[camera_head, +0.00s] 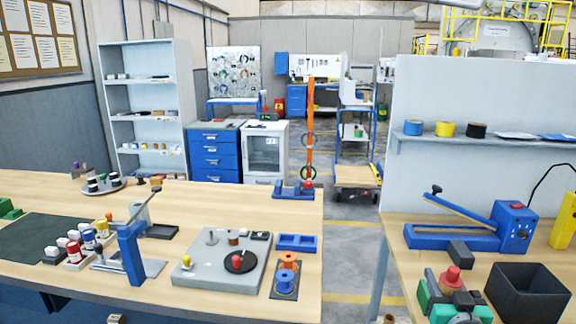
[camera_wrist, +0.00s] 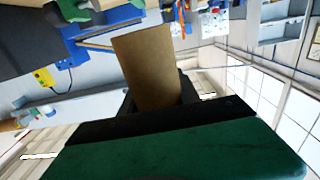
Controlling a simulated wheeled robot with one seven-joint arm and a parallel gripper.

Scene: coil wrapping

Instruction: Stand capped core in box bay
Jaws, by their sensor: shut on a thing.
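In the wrist view, my gripper (camera_wrist: 170,104) is shut on a brown cardboard core (camera_wrist: 148,62). The core is a plain tube or cylinder and tilts a little in the picture. Its lower part is hidden behind the dark finger, and I cannot tell whether it has a cap. In the head view I cannot make out my gripper or the held core. A blue tray with two bays (camera_head: 296,243) lies on the left bench. An open dark box (camera_head: 527,291) stands on the right bench. I cannot tell which is the task's box.
A blue lever tool (camera_head: 470,235) and a green and grey fixture with a red knob (camera_head: 452,290) stand on the right bench. The left bench holds a grey turntable plate (camera_head: 205,275), orange and blue spools (camera_head: 287,261) and a blue stand (camera_head: 131,255). An aisle separates the benches.

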